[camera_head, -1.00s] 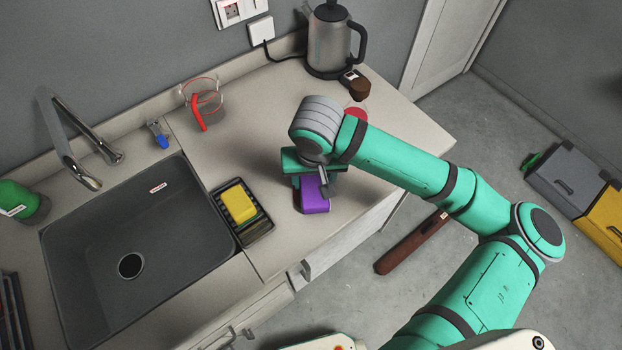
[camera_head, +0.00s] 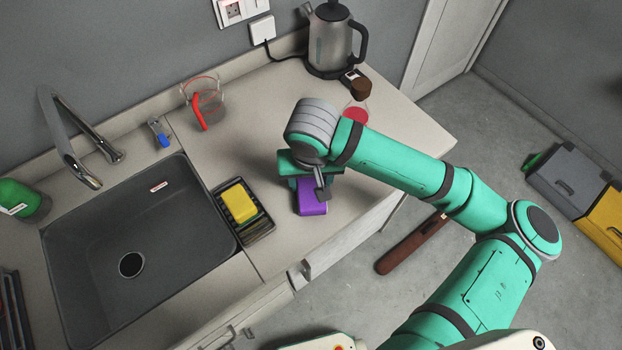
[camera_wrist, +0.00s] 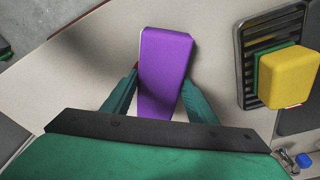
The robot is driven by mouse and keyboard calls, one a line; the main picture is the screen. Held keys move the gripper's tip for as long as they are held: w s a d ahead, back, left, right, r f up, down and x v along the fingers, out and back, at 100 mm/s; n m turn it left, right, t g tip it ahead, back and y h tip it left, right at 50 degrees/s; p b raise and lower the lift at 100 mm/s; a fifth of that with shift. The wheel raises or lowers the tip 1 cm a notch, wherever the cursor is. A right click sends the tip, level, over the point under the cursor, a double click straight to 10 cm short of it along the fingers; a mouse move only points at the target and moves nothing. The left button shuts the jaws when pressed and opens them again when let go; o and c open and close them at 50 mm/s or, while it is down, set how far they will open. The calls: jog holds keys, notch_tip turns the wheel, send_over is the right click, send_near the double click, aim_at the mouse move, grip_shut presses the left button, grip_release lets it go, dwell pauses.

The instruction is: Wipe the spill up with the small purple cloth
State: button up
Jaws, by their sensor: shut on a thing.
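The small purple cloth (camera_head: 312,204) looks like a thick folded block near the counter's front edge, right of the sink. My gripper (camera_head: 311,186) is above it and shut on it. In the wrist view the purple cloth (camera_wrist: 165,70) sits between the two green fingers of my gripper (camera_wrist: 162,92). Whether the cloth touches the counter is hard to tell. A red patch (camera_head: 355,115), perhaps the spill, lies behind my arm near the kettle; its lower part is hidden by my arm.
A black rack (camera_head: 258,230) with a yellow sponge (camera_head: 239,203) stands left of my gripper, beside the sink (camera_head: 70,270). The counter between cup and rack is clear.

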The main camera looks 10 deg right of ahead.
jog(key=shift+s+a, duration=0.15)
jog(key=shift+a, duration=0.25)
jog(key=shift+w+d, duration=0.2)
jog(key=shift+d, duration=0.3)
jog(key=shift+w+d, duration=0.2)
jog(key=shift+d, duration=0.25)
dwell(0.7)
jog(key=shift+s+a, duration=0.2)
jog(key=shift+a, duration=0.3)
jog(key=shift+s+a, duration=0.2)
jog(key=shift+a, duration=0.25)
dwell(0.6)
jog(key=shift+r, duration=3.5)
jog(key=shift+f, duration=0.1)
jog(key=shift+w+d+f, duration=0.1)
jog(key=shift+d+f, duration=0.2)
jog(key=shift+f, duration=0.55)
jog(key=shift+w+d+f, duration=0.1)
jog(key=shift+d+f, duration=0.15)
jog(key=shift+f, duration=0.6)
jog(key=shift+w+d+f, duration=0.1)
jog(key=shift+d+f, duration=0.2)
jog(key=shift+f, duration=0.55)
jog(key=shift+w+f, duration=0.1)
jog(key=shift+f, duration=0.15)
jog(key=shift+d, duration=0.1)
jog(key=shift+f, duration=0.3)
